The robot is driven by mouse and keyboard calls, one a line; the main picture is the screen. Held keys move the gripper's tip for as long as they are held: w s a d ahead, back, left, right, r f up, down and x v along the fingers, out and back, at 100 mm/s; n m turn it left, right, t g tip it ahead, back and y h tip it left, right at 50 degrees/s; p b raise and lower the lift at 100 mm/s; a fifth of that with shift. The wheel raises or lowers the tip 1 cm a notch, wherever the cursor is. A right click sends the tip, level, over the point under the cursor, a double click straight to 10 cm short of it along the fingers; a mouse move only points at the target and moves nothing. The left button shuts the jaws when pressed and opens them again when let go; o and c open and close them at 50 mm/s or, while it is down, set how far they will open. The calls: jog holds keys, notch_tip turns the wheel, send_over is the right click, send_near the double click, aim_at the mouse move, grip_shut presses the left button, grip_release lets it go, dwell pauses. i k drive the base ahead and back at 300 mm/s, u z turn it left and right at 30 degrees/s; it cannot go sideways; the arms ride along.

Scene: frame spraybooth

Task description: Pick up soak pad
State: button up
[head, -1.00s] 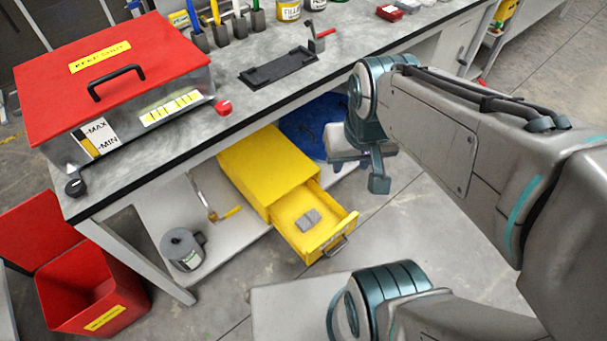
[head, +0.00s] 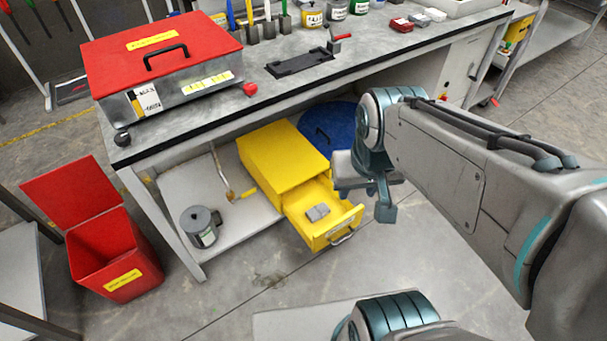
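A small grey pad (head: 317,212), which looks like the soak pad, lies inside the open drawer (head: 330,233) of a yellow cabinet (head: 283,158) under the workbench. Nothing covers the pad in the head view. My gripper (head: 368,196) hangs in front of the bench, to the right of the drawer in the picture and apart from the pad. I see no object held in it. Its fingers are seen at an angle and partly overlap, so the opening between them is unclear.
The workbench (head: 378,50) overhangs the cabinet and carries a red-lidded metal tank (head: 160,50). A grey canister (head: 199,228) stands on the lower shelf, left of the drawer. A red bin (head: 115,262) with its lid open stands at left. The floor before the drawer is clear.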

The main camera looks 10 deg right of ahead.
aim_at(317, 212)
jog(key=u, duration=0.25)
jog(key=i, duration=1)
jog(key=z, duration=0.55)
